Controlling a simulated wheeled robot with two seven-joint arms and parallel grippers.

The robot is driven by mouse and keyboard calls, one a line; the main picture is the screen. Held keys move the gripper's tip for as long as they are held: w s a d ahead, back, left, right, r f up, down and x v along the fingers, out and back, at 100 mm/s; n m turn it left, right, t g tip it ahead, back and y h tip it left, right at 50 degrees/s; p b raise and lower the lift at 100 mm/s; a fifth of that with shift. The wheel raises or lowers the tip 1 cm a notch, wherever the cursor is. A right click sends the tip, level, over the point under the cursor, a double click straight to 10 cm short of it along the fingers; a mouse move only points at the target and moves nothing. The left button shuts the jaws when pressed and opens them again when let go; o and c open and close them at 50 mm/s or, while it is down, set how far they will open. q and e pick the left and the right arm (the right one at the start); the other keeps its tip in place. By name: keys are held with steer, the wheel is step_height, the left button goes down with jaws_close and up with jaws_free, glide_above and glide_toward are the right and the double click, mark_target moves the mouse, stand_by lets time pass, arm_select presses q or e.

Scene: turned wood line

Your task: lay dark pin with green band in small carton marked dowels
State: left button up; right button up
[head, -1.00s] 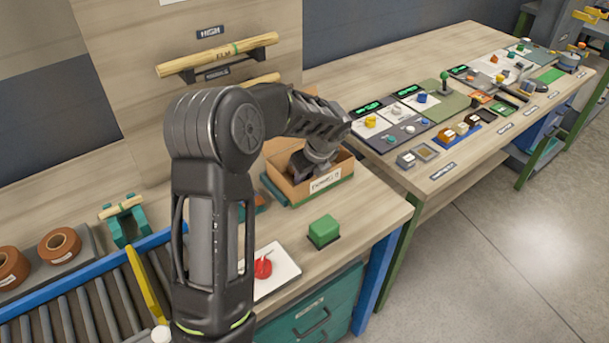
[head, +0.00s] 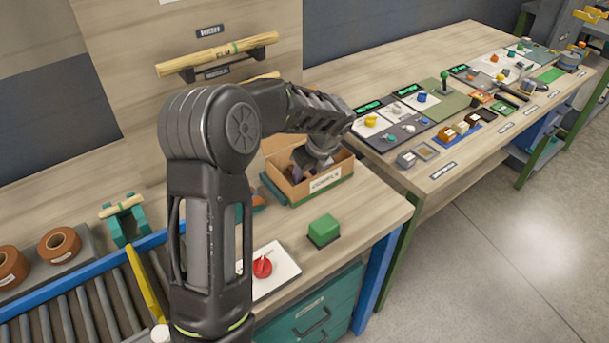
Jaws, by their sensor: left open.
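The small carton marked dowels (head: 311,193) stands open on the near wooden bench, with a white label on its front wall. My left gripper (head: 308,168) reaches down into the carton from above; its fingers are open and partly hidden by the carton's front wall. Something dark shows at the fingers inside the carton, too small to tell apart. The dark pin with the green band cannot be made out for certain. My right gripper is not in view.
A green block (head: 324,230) sits in front of the carton. A white plate with a red knob (head: 263,267) lies left of it. A roller conveyor (head: 85,300) is at lower left.

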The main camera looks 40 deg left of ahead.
arm_select(q)
steer(key=v, duration=1)
steer(key=shift+s+d+r+b, duration=0.1)
steer(key=shift+r+b, duration=0.1)
steer(key=shift+b, duration=0.1)
